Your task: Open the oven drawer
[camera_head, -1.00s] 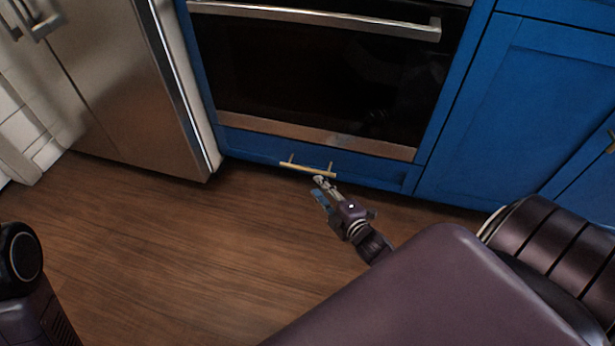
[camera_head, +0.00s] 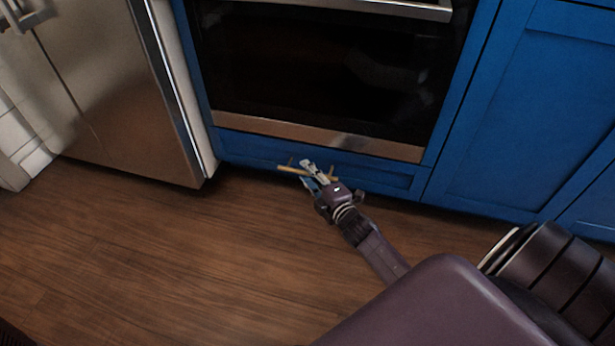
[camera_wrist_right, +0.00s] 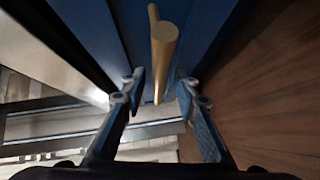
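The oven drawer (camera_head: 378,176) is a low blue panel under the oven, and it looks closed. Its brass bar handle (camera_head: 291,170) runs along the front; my right gripper hides its middle part. My right gripper (camera_head: 311,172) is at the handle. In the right wrist view the gripper (camera_wrist_right: 160,88) is open, with one finger on each side of the brass handle (camera_wrist_right: 163,50). A gap shows between the handle and each finger. My left gripper is not in view.
The black oven (camera_head: 320,75) with a steel bar handle sits above the drawer. A steel fridge (camera_head: 115,90) stands to the left. Blue cabinets (camera_head: 530,110) are to the right. The wooden floor (camera_head: 150,250) in front is clear.

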